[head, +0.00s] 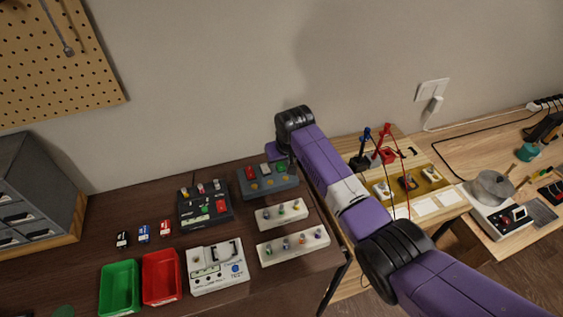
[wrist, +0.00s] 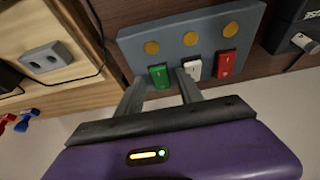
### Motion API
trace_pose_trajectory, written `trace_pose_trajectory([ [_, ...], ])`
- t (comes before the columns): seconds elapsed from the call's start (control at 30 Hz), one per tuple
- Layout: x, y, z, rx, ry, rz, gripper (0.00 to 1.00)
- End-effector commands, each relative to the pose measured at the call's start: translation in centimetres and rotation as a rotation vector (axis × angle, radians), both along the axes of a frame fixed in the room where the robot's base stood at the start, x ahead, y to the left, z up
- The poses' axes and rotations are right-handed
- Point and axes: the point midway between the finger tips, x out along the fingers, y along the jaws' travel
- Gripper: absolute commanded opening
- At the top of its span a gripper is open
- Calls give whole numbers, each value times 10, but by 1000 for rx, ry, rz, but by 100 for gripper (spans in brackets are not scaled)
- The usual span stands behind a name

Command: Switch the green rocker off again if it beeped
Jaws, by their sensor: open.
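The green rocker (wrist: 158,76) sits on a blue-grey panel (wrist: 208,36) with a white rocker (wrist: 193,69) and a red rocker (wrist: 226,64). Three yellow-orange discs are on the panel, one by each rocker. In the wrist view my gripper (wrist: 160,80) is open, with its fingertips on either side of the green rocker; I cannot tell whether they touch it or the panel. In the head view my gripper (head: 286,155) is over the back right corner of the panel (head: 262,190) and partly hides the green rocker. Which way the green rocker is tipped is unclear.
A black switch box (head: 190,221) stands left of the panel. Two white strips with knobs (head: 275,222) lie in front. A white tester (head: 207,281), a red tray (head: 149,298) and a green tray (head: 106,300) are nearer. The wall is close behind.

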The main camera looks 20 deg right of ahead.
Motion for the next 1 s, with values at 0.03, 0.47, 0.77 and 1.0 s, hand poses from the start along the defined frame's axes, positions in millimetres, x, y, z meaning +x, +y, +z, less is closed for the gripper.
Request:
trace_pose_trajectory([
  [0.03, 0, 0, 0, 0, 0, 0, 44],
  [0.47, 0, 0, 0, 0, 0, 0, 0],
  [0.77, 6, -1, -2, -3, 110, -1, 0],
  [1.0, 9, -1, -4, -3, 222, -2, 0],
])
